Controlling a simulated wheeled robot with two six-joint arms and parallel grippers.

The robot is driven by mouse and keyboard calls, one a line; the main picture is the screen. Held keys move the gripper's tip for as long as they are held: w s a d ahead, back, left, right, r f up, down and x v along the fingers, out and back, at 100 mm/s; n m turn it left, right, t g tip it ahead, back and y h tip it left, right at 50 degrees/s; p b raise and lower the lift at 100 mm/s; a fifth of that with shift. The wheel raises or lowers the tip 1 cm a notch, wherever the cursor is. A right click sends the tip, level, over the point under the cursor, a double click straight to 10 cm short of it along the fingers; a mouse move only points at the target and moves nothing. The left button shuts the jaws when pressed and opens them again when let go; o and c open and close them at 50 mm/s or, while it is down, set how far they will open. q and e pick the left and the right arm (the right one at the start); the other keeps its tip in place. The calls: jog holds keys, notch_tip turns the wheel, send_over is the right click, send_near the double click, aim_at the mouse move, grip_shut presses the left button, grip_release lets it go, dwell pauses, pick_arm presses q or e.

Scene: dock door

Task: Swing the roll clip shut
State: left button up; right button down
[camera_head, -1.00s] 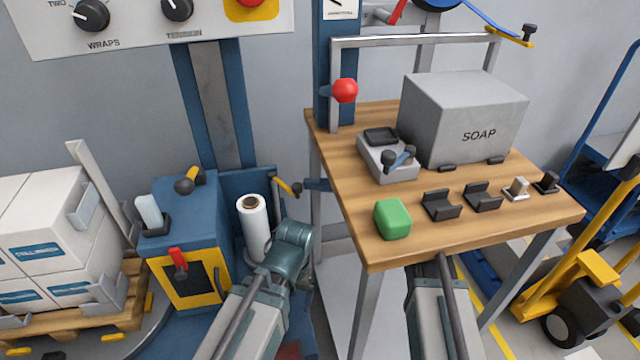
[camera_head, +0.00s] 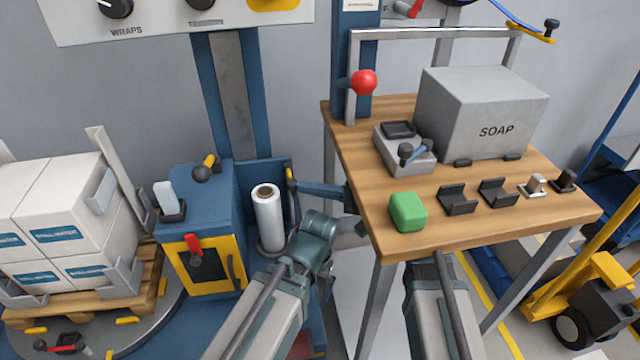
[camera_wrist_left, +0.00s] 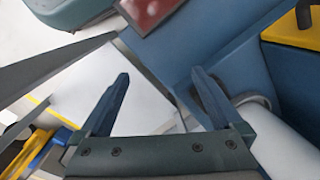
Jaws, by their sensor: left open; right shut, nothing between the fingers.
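The white film roll (camera_head: 267,218) stands upright in a blue carriage beside the blue cabinet in the head view. The yellow roll clip (camera_head: 289,175), with a dark end, shows narrow just right of the roll, with a gap in the picture between them. My right gripper (camera_head: 301,187) is shut and empty, reaching left past the table leg. Its tip is at the clip's dark end; I cannot tell if they touch. My left gripper's fingers are hidden behind its own arm in the head view. In the left wrist view the left gripper (camera_wrist_left: 155,85) is open and empty above blue and pale surfaces.
The wooden table (camera_head: 400,244) holds a soap box (camera_head: 480,115), a green block (camera_head: 408,211) and small holders; its front leg stands near my arms. A loaded pallet (camera_head: 75,302) is at left. A red knob (camera_head: 363,82) sits above the table's left edge.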

jog(key=shift+s+a, duration=0.4)
jog(key=shift+a, duration=0.3)
jog(key=shift+s, duration=0.1)
